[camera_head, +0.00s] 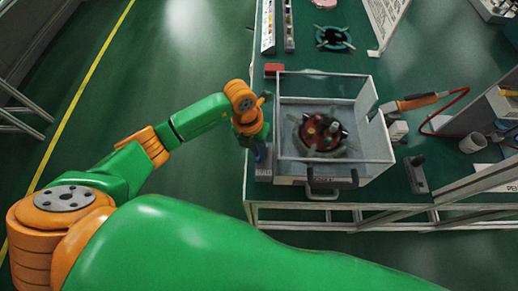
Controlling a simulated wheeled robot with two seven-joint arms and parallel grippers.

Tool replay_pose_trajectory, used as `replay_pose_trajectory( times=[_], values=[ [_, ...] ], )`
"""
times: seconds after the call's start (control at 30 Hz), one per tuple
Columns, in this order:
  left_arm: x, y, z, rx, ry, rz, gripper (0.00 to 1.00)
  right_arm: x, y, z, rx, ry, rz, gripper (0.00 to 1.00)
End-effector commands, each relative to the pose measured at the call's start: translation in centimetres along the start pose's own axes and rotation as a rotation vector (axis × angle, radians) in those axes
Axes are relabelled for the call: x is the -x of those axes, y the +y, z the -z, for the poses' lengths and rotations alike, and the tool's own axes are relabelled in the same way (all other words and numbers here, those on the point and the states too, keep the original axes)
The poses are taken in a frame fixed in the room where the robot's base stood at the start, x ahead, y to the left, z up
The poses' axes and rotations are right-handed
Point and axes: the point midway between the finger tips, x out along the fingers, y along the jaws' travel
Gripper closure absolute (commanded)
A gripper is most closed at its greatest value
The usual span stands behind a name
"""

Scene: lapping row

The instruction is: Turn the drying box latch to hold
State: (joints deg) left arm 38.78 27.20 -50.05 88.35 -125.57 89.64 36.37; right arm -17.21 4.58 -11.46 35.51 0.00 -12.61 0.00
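The drying box (368,105) is a clear-walled box on the green bench, with a dark handle (332,181) on its front. Inside it stands a dark round fixture with red parts (320,132). My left gripper (261,156) points down at the box's front left corner, close beside its left wall. Its fingers are small and dark, and I cannot tell whether they are open or touch anything. The latch cannot be made out; the gripper and wrist may cover it. My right gripper is not in view.
A red block (274,69) lies behind the box's left corner. A dark stand (416,174) is near the front edge.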

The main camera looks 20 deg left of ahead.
Motion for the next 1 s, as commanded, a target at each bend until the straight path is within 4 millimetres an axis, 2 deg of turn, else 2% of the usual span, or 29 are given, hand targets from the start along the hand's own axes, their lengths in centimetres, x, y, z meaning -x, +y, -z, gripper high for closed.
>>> replay_pose_trajectory(
  times=[0.17, 0.4, 0.5, 0.77, 0.8, 0.9, 1.0],
  values=[
    [0.1, -0.1, 0.1, 0.022, -0.002, 0.001, 1.00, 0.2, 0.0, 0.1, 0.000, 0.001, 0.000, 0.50],
    [0.1, -1.2, 0.1, 0.321, -0.061, 0.003, 1.00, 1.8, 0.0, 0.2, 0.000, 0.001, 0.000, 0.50],
    [-0.1, -1.4, 0.0, 0.388, -0.074, 0.003, 1.00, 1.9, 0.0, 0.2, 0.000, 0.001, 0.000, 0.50],
    [-0.3, -1.4, -0.1, 0.401, -0.078, 0.003, 1.00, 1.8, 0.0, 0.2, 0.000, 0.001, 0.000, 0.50],
    [-0.3, -1.4, -0.1, 0.401, -0.078, 0.003, 0.77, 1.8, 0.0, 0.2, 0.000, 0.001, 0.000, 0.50],
    [-0.3, -1.4, -0.1, 0.400, -0.078, 0.003, 0.53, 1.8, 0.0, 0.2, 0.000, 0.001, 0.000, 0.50],
    [-0.2, -1.4, -0.1, 0.399, -0.078, 0.004, 0.53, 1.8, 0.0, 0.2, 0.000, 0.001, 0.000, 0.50]
  ],
)
